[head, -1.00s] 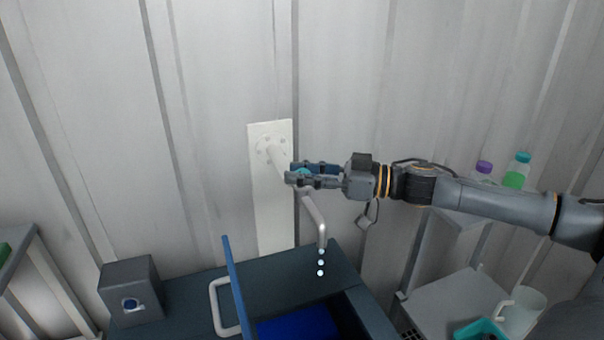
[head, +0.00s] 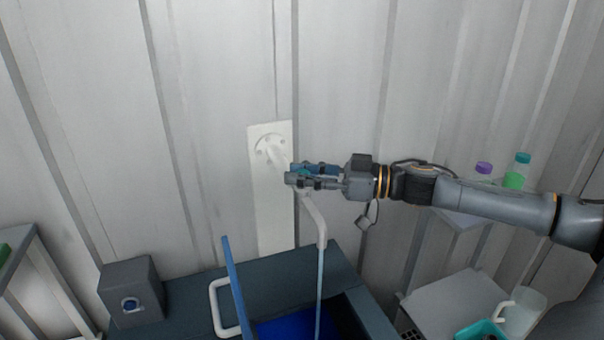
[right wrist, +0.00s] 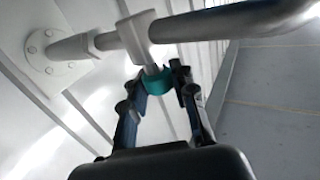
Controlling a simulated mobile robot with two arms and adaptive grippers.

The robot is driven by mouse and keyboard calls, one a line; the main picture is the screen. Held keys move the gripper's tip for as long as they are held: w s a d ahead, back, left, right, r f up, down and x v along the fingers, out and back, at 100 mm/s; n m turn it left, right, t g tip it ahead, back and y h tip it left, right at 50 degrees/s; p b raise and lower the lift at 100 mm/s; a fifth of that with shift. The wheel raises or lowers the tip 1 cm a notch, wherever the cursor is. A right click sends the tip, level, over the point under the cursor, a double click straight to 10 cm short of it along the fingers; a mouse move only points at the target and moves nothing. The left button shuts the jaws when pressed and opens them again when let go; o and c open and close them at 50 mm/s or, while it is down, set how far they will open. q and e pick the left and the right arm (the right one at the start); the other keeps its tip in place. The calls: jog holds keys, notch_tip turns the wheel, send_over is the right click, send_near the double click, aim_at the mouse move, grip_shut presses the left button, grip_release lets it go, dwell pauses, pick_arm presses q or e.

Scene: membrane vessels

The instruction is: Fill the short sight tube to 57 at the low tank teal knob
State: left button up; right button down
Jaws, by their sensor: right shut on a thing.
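The teal knob (right wrist: 157,82) sits on the stem of a tap; in the right wrist view it is between the fingers of my right gripper (right wrist: 165,85), which is shut on it. In the head view my right gripper (head: 300,178) hides most of the knob. The tap's spout (head: 317,222) bends down over the dark tank (head: 270,245) with the blue inside (head: 295,329). A thin unbroken stream of water (head: 319,285) falls from the spout. No sight tube or scale reading can be made out. My left gripper is not in view.
Bottles (head: 516,172) stand on a shelf at right, above a white jug (head: 524,309) and a teal container (head: 484,329).

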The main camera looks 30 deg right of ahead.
jog(key=shift+f, duration=0.15)
jog(key=c, duration=1.1)
grip_release()
jog(key=shift+o, duration=0.2)
jog(key=shift+d, duration=0.1)
jog(key=v, duration=1.2)
